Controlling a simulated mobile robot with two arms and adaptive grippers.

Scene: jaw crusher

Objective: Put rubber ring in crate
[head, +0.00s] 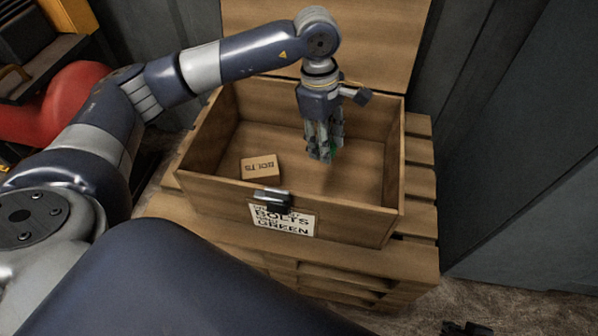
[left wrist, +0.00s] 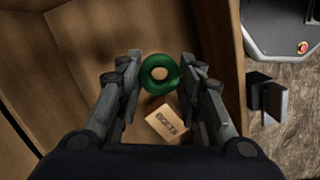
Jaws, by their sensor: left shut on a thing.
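The rubber ring is a green ring (left wrist: 160,74), seen whole between the fingers in the left wrist view. In the head view only a bit of green (head: 334,153) shows at the fingertips. My left gripper (head: 322,150) points down inside the open wooden crate (head: 222,190), above its floor, shut on the ring. The fingers also show in the left wrist view (left wrist: 160,76), one on each side of the ring. A dark piece (head: 466,328) at the bottom edge of the head view may be part of my right gripper; its jaws cannot be made out.
A small cardboard box marked BOLTS (head: 261,167) lies in the crate's left part. The crate's lid (head: 375,40) stands raised at the back. A dark latch (head: 272,199) and a label (head: 283,219) are on the front wall. The crate stands on wooden pallets (head: 420,262). The crate's right part looks clear.

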